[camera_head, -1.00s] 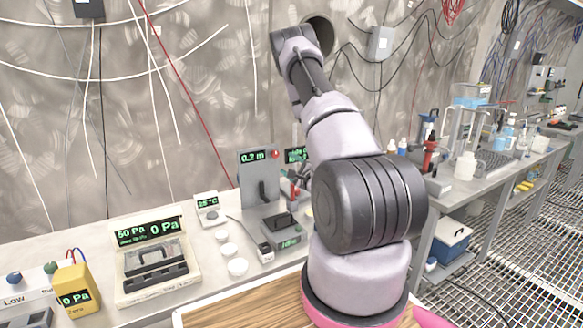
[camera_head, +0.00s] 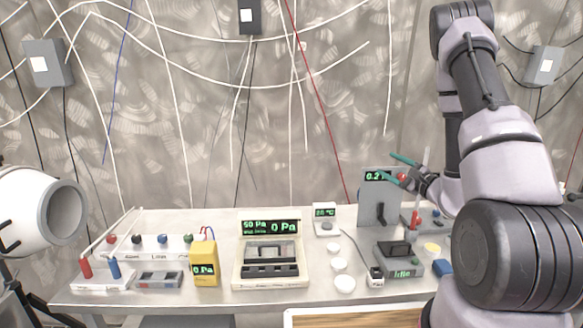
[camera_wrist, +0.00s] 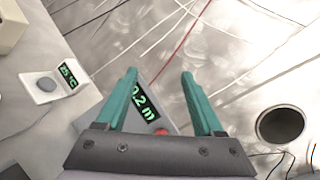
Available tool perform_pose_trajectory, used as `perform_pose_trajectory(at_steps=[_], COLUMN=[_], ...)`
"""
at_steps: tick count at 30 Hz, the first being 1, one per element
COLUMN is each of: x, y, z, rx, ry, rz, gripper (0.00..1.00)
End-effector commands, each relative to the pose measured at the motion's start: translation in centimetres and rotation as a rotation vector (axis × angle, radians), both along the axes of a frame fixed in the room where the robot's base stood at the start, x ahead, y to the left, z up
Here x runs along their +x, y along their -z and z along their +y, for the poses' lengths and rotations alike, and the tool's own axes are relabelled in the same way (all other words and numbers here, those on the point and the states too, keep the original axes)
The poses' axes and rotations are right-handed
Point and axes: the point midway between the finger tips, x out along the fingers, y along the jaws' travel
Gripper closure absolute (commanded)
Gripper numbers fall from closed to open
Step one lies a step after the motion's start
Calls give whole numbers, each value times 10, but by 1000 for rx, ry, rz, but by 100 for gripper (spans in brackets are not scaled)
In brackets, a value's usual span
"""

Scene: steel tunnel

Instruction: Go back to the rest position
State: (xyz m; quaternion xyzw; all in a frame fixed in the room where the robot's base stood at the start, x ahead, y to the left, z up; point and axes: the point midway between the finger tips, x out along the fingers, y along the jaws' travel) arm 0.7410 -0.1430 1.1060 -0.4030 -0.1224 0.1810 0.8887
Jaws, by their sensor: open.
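My gripper (camera_head: 401,168) shows in the head view as teal fingers in front of the upper part of a grey panel with a green "0.2" readout (camera_head: 379,176). My arm folds up and then down to it on the right side of that view. In the wrist view the two teal fingers of my gripper (camera_wrist: 160,84) are spread apart with nothing between them. The panel with its "0.2 m" readout (camera_wrist: 145,101) and a red button lies beyond and partly behind the fingers.
A steel bench (camera_head: 215,219) carries a yellow meter (camera_head: 205,266), a pressure gauge box (camera_head: 270,262), a small temperature display (camera_head: 325,220) and white cups. A white round-mouthed machine (camera_head: 38,212) stands at left. Cables hang along the wall; a wooden board (camera_head: 360,318) is in front.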

Motion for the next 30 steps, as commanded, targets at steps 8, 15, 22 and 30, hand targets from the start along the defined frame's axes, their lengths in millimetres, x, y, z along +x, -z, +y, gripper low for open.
perform_pose_trajectory(at_steps=[8, 15, 22, 30], x=[-69, -168, -240, -269], y=[-116, -154, -158, -179], z=[133, 184, 175, 123], rx=[-55, -359, -815, -1385], ry=[-608, -978, -1094, -884], rz=[15, 113, 210, 234], gripper=[31, 31, 31, 31])
